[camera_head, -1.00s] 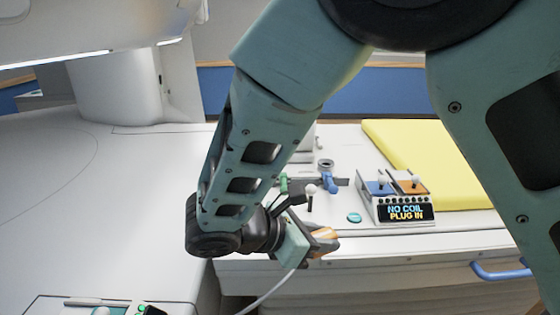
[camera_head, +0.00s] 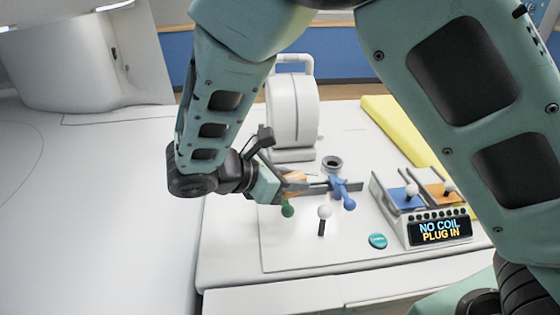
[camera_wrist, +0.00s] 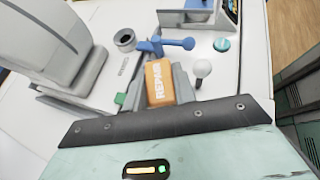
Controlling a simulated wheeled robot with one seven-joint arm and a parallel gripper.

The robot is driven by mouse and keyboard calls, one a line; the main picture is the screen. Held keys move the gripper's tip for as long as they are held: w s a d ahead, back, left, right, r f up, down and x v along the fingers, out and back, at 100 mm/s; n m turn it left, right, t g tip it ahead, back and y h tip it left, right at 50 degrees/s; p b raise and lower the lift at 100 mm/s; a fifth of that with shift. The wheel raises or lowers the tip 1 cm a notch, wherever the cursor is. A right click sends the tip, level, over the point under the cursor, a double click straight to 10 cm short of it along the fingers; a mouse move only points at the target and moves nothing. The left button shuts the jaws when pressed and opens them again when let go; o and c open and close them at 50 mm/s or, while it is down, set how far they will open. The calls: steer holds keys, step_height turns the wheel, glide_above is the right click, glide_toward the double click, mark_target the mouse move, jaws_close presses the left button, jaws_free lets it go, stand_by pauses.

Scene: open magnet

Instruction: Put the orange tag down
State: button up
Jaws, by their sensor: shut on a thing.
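The orange tag (camera_wrist: 158,83), with white lettering that seems to read "REPAIR", is between the jaws of my gripper (camera_wrist: 170,88) in the wrist view. My gripper is shut on it. In the head view my gripper (camera_head: 298,184) is over the white board, and only a bit of the orange tag (camera_head: 294,176) shows. The tag is beside the green knob (camera_head: 288,211) and the grey rail with the blue lever (camera_head: 343,193). I cannot tell whether it touches the surface beneath.
A white ring-shaped device (camera_head: 292,112) stands behind. A white-balled stick (camera_head: 324,213) rises close in front. A teal disc (camera_head: 378,241) and a control box (camera_head: 440,231) reading "NO COIL PLUG IN" are to the right. The board's front (camera_head: 290,252) is clear.

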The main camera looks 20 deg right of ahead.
steer(key=w+d+p, duration=0.1)
steer(key=w, duration=0.3)
steer(key=w+d+p, duration=0.1)
steer(key=w, duration=0.4)
steer(key=w+d, duration=0.1)
steer(key=w, duration=0.4)
steer(key=shift+w+r+p, duration=0.1)
steer(key=shift+w+p, duration=0.05)
steer(key=shift+p, duration=0.25)
step_height(320, 180, down, 2)
steer(key=shift+w+f, duration=0.15)
step_height(320, 180, down, 4)
steer(key=shift+r+p, duration=0.25)
steer(key=shift+p, duration=0.5)
steer(key=shift+w+f+p, duration=0.15)
steer(key=shift+f+p, duration=0.25)
steer(key=shift+f, duration=0.3)
steer(key=shift+f, duration=0.1)
steer(key=shift+f, duration=0.15)
steer(key=o, duration=0.7)
